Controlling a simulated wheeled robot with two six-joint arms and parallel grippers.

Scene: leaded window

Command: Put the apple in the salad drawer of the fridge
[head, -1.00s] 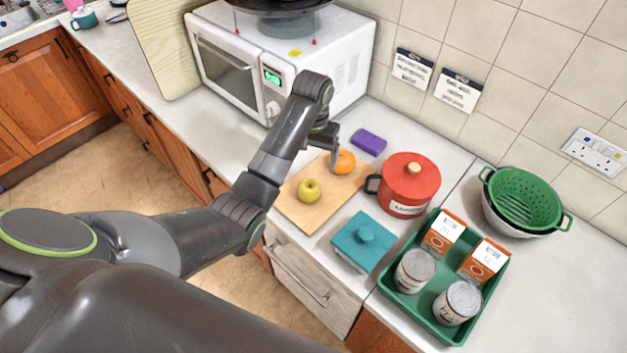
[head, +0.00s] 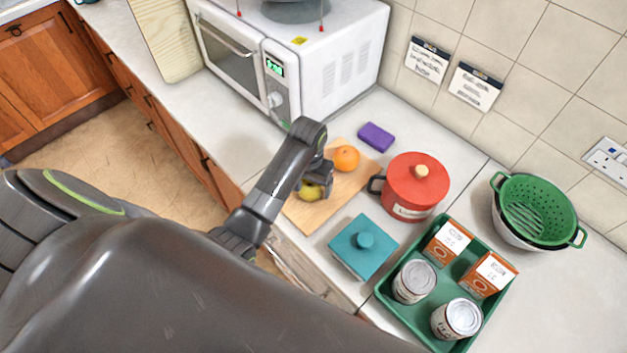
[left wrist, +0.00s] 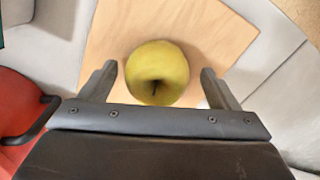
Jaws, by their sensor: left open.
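The yellow-green apple (head: 311,191) sits on the wooden chopping board (head: 318,213) on the counter. In the left wrist view the apple (left wrist: 157,72) lies between the fingers of my left gripper (left wrist: 158,80), with a gap on each side. My left gripper (head: 312,184) is open and close above the apple, partly hiding it in the head view. The fridge and its salad drawer are not recognisable in these views. My right gripper is not in view.
An orange (head: 346,158) lies on the board beside the apple. A red pot (head: 415,188), a teal lidded dish (head: 362,248) and a green tray (head: 392,307) with cans and boxes stand to the right. A white microwave (head: 335,70) stands behind; a purple sponge (head: 376,137) lies near the wall.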

